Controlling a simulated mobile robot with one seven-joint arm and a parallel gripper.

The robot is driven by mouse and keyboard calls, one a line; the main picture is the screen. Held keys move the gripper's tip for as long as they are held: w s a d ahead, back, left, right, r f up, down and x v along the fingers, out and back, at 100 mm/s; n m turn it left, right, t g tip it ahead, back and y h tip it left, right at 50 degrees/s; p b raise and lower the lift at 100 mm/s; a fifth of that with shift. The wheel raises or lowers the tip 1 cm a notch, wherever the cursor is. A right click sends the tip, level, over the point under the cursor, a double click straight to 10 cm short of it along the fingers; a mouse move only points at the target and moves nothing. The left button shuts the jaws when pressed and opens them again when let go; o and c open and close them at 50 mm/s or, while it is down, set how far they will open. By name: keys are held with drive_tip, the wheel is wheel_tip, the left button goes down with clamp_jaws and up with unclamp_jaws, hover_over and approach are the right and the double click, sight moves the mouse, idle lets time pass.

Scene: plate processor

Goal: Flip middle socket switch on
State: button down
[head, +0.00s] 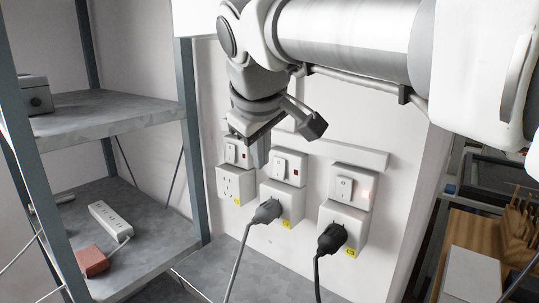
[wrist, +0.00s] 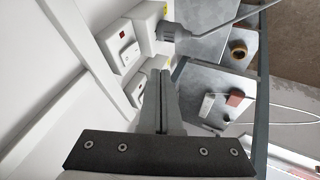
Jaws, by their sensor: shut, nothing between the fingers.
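The middle socket switch (head: 289,166) is a white rocker on a white wall plate, with a dark red indicator beside it. My gripper (head: 259,160) is shut and empty, in front of the wall between the left and middle switches. Its fingers also show in the wrist view (wrist: 160,73). I cannot tell whether it touches anything. The left switch (head: 232,152) is partly hidden behind it in the wrist view.
The right switch (head: 344,187) has a glowing indicator and a black plug (head: 331,238) below. The left socket (head: 232,185) has no plug. A metal shelf (head: 150,232) stands at left with a power strip (head: 110,220) and a red block (head: 92,262). Cables hang below the sockets.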

sight(279, 168)
drive_tip(key=x, duration=0.7)
drive_tip(key=shift+w+f, duration=0.15)
drive_tip(key=shift+f, duration=0.2)
drive_tip(key=shift+w+d, duration=0.85)
drive_tip(key=shift+w, duration=0.15)
drive_tip(key=shift+w+d, duration=0.4)
drive_tip(key=shift+w, duration=0.15)
drive_tip(key=shift+f, duration=0.1)
drive_tip(key=shift+w+d+f, duration=0.1)
drive_tip(key=shift+w+d, duration=0.05)
